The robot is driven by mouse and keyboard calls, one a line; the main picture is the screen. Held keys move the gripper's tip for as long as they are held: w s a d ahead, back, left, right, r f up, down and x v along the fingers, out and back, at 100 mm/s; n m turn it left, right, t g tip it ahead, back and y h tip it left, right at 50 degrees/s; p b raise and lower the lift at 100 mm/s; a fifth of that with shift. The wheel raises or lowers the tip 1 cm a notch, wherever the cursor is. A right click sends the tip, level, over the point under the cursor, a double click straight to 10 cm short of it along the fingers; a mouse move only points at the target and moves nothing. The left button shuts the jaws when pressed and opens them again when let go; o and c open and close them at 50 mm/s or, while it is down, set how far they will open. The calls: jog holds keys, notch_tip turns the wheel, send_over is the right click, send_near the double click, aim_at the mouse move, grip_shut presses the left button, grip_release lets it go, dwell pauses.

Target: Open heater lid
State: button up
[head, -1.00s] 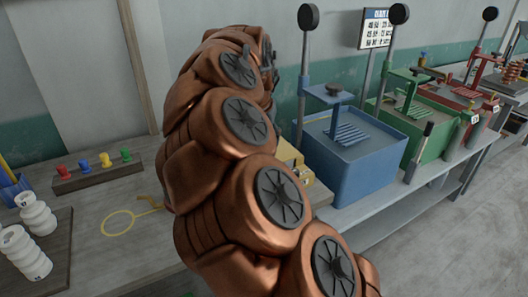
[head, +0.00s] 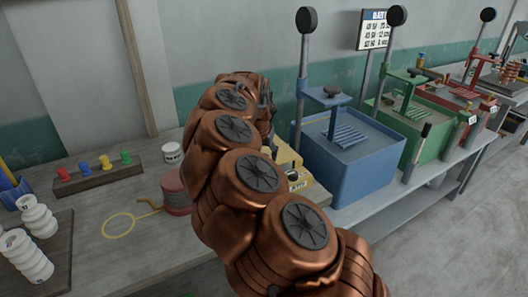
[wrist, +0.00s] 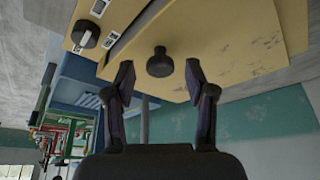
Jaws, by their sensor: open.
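The heater is a yellow box (head: 298,180), mostly hidden behind my arm in the head view. In the wrist view its pale yellow lid (wrist: 235,40) fills the upper part, with a dark round knob (wrist: 160,63) on it. The lid looks shut. My gripper (wrist: 160,80) is open, with its two dark fingers apart; the knob appears between and just beyond the fingertips, with no visible contact. A panel with a black dial (wrist: 85,36) and white labels shows at upper left.
A blue tank (head: 355,165) with a tall lever stands right of the heater, then green (head: 415,125) and red ones.

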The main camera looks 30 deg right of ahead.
jog(key=shift+f, duration=0.15)
jog(key=shift+c, duration=0.2)
grip_shut()
dwell(0.4)
